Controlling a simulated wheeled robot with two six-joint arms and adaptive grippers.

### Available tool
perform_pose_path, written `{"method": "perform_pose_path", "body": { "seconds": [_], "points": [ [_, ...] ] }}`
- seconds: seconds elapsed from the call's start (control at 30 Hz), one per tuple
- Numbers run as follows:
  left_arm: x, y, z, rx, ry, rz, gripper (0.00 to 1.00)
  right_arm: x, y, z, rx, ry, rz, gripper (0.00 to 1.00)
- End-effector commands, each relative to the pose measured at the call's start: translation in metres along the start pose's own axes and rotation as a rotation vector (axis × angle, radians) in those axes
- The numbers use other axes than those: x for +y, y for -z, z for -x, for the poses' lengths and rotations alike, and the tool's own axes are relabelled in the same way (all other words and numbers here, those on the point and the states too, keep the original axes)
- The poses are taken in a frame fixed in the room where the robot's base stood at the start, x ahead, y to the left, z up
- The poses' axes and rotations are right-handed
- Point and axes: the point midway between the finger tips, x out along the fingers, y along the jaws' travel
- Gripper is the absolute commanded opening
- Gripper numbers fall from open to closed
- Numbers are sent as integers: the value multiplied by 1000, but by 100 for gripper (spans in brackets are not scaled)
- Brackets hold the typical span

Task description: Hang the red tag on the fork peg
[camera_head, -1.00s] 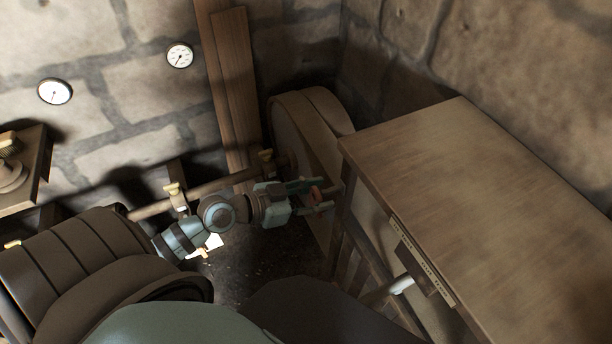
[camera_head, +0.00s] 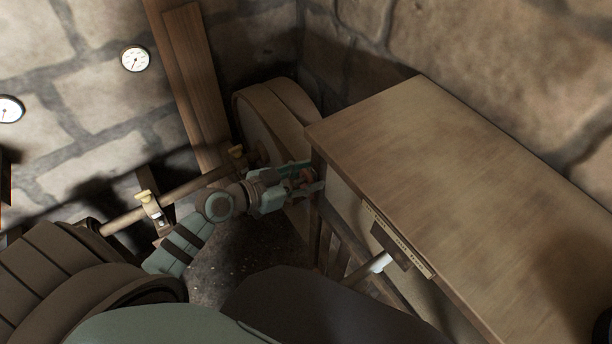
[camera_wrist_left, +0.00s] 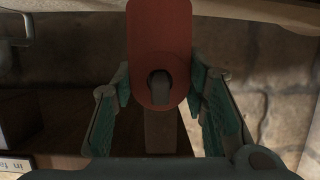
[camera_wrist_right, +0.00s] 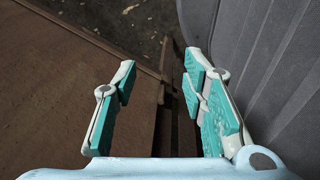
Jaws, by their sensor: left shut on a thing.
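The red tag (camera_wrist_left: 160,35) is a flat, rounded plate with a hole, upright between the fingers of my left gripper (camera_wrist_left: 160,100). In the head view the left gripper (camera_head: 308,180) is shut on the tag (camera_head: 303,176), close to the table's near left corner. In the left wrist view a dark, round-topped bar (camera_wrist_left: 160,130) lines up with the tag's hole. It may be the fork peg; I cannot tell whether it passes through the hole or lies behind or before it. My right gripper (camera_wrist_right: 160,100) shows only in its wrist view, open and empty.
A wooden table (camera_head: 430,150) fills the right, with a lettered strip (camera_head: 395,236) and a white-ended rod (camera_head: 379,262) on its near side. A large pulley wheel (camera_head: 265,115) stands behind the left gripper. A shaft (camera_head: 180,195) runs left from it.

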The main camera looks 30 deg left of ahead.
Motion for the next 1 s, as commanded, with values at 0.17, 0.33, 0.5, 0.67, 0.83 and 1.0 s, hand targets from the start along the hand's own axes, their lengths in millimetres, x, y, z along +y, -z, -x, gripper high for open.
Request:
{"method": "perform_pose_path", "body": {
  "seconds": [0.17, 0.33, 0.5, 0.67, 0.83, 1.0],
  "points": [
    [0, 0, 0, 0, 0, 0, 21, 0, 0, 0, 0, 0, 0, 39],
    [0, 0, 0, 0, 0, 0, 21, 0, 0, 0, 0, 0, 0, 39],
    [0, 0, 0, 0, 0, 0, 63, 0, 0, 0, 0, 0, 0, 39],
    [0, 0, 0, 0, 0, 0, 63, 0, 0, 0, 0, 0, 0, 39],
    [0, -1, 3, -2, 1, -1, 63, 4, 0, 0, 0, -5, 2, 39],
    [0, -2, 33, -7, -1, -5, 63, 2, 0, 0, 0, -3, 1, 39]
  ]
}}
